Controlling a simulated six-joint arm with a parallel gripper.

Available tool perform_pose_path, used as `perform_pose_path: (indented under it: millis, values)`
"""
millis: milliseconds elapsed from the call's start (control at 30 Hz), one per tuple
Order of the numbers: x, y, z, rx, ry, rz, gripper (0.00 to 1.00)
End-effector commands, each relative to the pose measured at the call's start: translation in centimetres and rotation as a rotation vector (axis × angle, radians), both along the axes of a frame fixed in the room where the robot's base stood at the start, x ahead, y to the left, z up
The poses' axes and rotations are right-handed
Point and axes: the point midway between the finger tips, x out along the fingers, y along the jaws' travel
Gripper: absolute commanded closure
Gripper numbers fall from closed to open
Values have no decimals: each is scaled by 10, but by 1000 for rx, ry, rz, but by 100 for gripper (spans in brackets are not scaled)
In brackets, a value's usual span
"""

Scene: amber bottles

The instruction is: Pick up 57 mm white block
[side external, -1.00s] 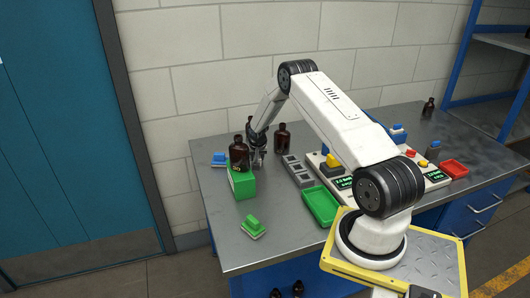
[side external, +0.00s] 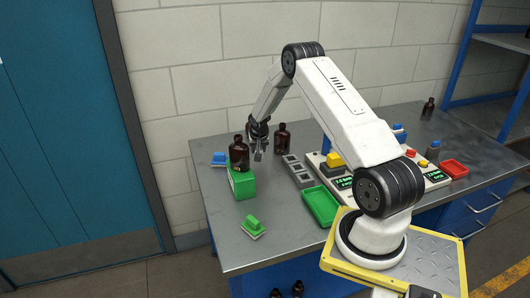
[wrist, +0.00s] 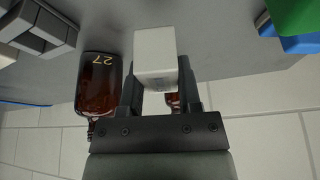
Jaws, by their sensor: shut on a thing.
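The white block (wrist: 156,58) sits between the two fingers of my gripper (wrist: 160,88) in the wrist view. The fingers are shut on its sides, and its outer end sticks out past them. In the side view my gripper (side external: 258,148) points down behind the green block, between two amber bottles. The white block is too small and too screened by the fingers to make out clearly there.
An amber bottle (side external: 239,154) stands on the green block (side external: 242,184), left of my gripper. Another amber bottle (side external: 282,139) stands to its right; a bottle marked 27 (wrist: 98,84) shows close beside the fingers. A grey rack (side external: 298,171) and green tray (side external: 320,206) lie right.

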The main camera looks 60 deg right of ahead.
Motion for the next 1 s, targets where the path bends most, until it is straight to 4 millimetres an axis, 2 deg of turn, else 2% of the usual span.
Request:
perform_pose_path:
  millis: [367, 700, 1000]
  values:
    - [-31, 22, 47, -1, -2, 0, 100]
    - [-70, 50, 67, -1, -1, 0, 100]
    - [-95, 68, 80, -1, -1, -1, 100]
